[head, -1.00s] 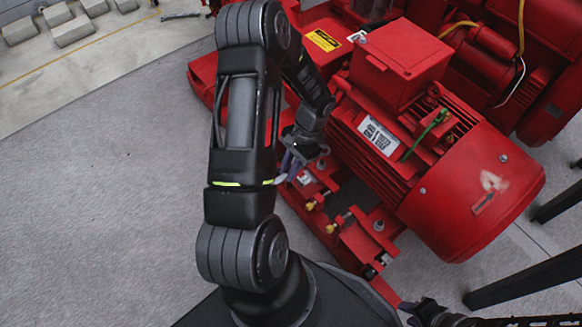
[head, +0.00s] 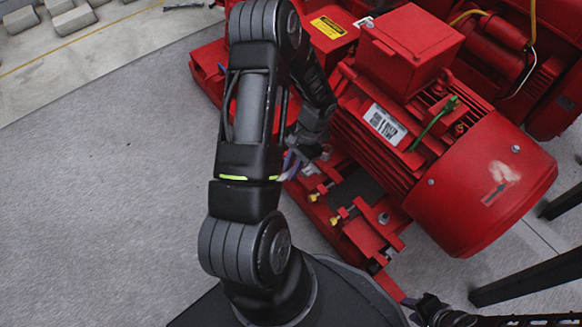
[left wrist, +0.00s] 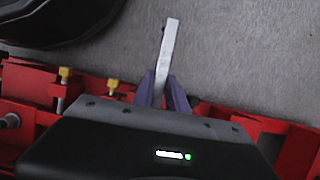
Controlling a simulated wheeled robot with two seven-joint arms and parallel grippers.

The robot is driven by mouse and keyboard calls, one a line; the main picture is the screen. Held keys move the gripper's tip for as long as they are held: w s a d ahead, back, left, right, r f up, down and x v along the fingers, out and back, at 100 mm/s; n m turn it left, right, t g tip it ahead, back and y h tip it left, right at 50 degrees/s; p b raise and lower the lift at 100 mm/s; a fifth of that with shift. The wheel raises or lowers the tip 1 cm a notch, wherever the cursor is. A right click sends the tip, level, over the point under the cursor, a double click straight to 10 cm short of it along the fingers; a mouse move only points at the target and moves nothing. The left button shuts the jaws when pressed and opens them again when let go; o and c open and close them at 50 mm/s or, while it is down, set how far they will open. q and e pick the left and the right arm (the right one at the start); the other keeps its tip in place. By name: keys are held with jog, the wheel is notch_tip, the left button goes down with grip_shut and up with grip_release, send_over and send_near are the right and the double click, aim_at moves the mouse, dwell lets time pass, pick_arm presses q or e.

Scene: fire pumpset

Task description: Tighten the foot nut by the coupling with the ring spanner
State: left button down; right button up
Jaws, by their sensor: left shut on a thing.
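The ring spanner (left wrist: 169,45) shows in the left wrist view as a pale flat bar, pointing up and out over the grey floor. My left gripper (left wrist: 164,92) is shut on it with purple fingers. In the head view, my left gripper (head: 294,160) is low beside the red motor (head: 425,145), at its coupling-side foot. The spanner's ring end and the foot nut by the coupling are hidden behind the gripper and arm, so I cannot tell whether they touch. Another foot nut (head: 384,218) shows nearer to me. My right gripper (head: 428,307) is at the bottom right, its jaws unclear.
The red base frame (head: 365,235) carries yellow-headed jacking bolts (head: 313,197) close to my left gripper; these bolts also show in the left wrist view (left wrist: 65,75). Dark bars (head: 525,280) lie right.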

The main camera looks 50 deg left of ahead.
pick_arm(q)
jog(key=shift+f+b, duration=0.95)
jog(key=shift+f, duration=0.45)
dwell(0.4)
dwell(0.5)
jog(key=w+a+m+t+y, duration=0.2)
jog(key=w+a+m+y, duration=0.2)
jog(key=w+a+m, duration=0.4)
jog(key=shift+w+a+m+t, duration=0.15)
jog(key=shift+a+m+t, duration=0.15)
jog(key=shift+a+m, duration=1.85)
jog(key=shift+s+d+n+p, duration=0.2)
jog(key=shift+s+n+p, duration=0.1)
jog(key=shift+s, duration=0.1)
jog(key=shift+r, duration=0.1)
dwell(0.3)
jog(key=shift+r+p, duration=2.05)
jog(key=shift+r, duration=0.4)
